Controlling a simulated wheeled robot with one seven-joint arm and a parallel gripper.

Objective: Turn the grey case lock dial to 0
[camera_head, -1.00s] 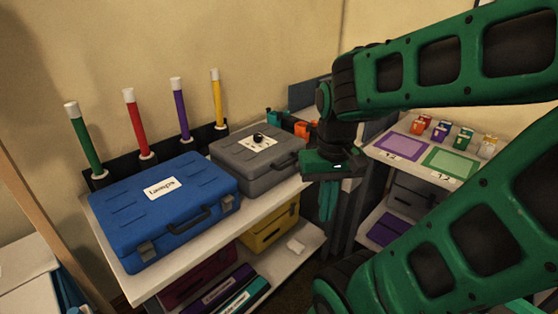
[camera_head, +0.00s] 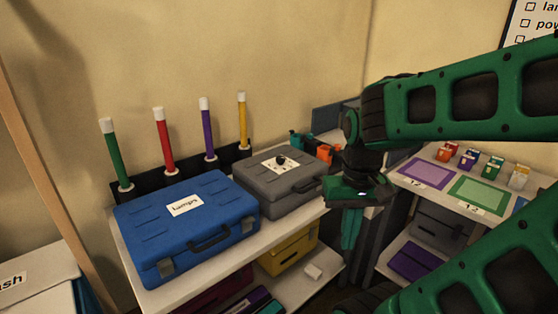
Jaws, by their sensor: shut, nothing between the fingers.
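The grey case (camera_head: 268,188) lies shut on the white shelf top, right of the blue case. Its black lock dial (camera_head: 281,160) sits on a white plate on the lid; the dial's setting is too small to read. My gripper (camera_head: 350,245) is green, points down and is shut with nothing in it. In the picture it hangs to the right of the grey case, apart from the dial.
A blue case (camera_head: 150,222) labelled "lamps" lies left of the grey case. Several coloured tubes (camera_head: 164,140) stand in a black rack behind. Orange and teal items (camera_head: 324,152) sit behind the grey case. A yellow case (camera_head: 290,252) is on the lower shelf.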

